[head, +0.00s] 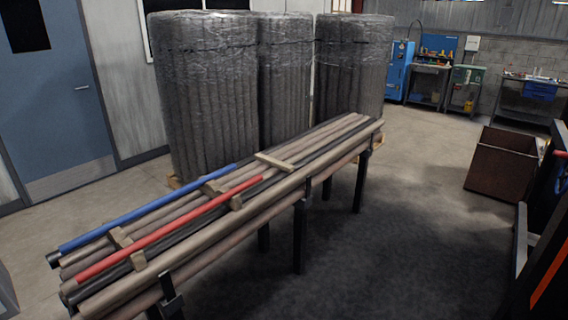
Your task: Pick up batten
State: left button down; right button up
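A short pale wooden batten (275,162) lies across the pipes near the middle of the rack, uncovered. Short wooden pieces also show beside the red pipe, at mid-rack (236,203) and near the front end (138,261). The red pipe (170,228) passes over this wood, so I cannot tell whether these are whole battens or separate blocks. A blue pipe (150,207) lies along the left side. Neither of my grippers is in view.
Long brown and black pipes lie on a dark-legged rack (300,235). Tall wrapped pipe bundles (205,100) stand behind it. A rusty open bin (502,160) stands at the right. Dark and orange structures (548,270) edge the right side. Floor between rack and bin is clear.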

aim_at(286, 167)
jog(key=u, duration=0.35)
jog(key=i+l+u, duration=0.2)
jog(key=i+u, duration=0.15)
jog(key=i+l+u, duration=0.55)
jog(key=u, duration=0.15)
jog(key=l, duration=0.1)
